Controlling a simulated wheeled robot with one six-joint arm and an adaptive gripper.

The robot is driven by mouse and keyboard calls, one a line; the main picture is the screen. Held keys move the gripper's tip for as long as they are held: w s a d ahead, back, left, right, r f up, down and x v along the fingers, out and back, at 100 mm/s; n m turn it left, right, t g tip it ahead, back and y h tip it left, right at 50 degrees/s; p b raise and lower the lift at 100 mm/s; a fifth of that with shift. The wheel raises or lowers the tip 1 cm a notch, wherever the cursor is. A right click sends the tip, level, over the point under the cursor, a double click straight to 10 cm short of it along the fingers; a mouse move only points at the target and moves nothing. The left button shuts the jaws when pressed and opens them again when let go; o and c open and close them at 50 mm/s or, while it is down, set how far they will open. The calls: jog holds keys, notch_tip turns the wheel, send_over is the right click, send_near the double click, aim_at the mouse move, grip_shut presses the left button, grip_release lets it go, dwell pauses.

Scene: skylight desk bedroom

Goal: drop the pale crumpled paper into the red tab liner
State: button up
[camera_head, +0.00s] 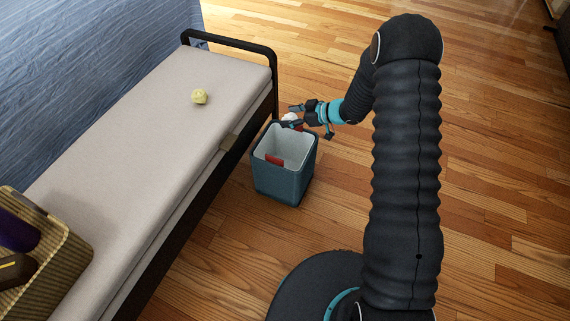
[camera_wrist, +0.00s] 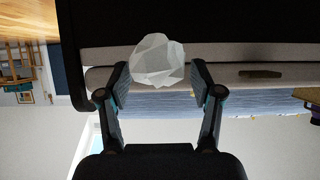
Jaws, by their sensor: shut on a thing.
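The pale crumpled paper (camera_wrist: 156,62) is between the fingers of my gripper (camera_wrist: 160,92) in the wrist view. In the head view my gripper (camera_head: 296,115) is at the far rim of a teal bin with a pale inside (camera_head: 290,145), and only a small part of the paper (camera_head: 289,117) shows. A red tab (camera_head: 275,160) is on the near inside wall of the bin liner. I cannot tell exactly how high the paper is above the rim.
A yellowish crumpled ball (camera_head: 200,97) lies on the beige bench cushion (camera_head: 150,120) left of the bin. A woven basket (camera_head: 60,262) with dark items stands at the bench's near end. The bench has a black rail (camera_head: 235,40). Wooden floor (camera_head: 490,130) is clear on the right.

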jog(key=shift+f+b, duration=1.85)
jog(key=shift+f, duration=0.3)
jog(key=o, duration=0.8)
jog(key=shift+r, duration=0.1)
jog(key=v, duration=1.2)
jog(key=shift+d, duration=0.1)
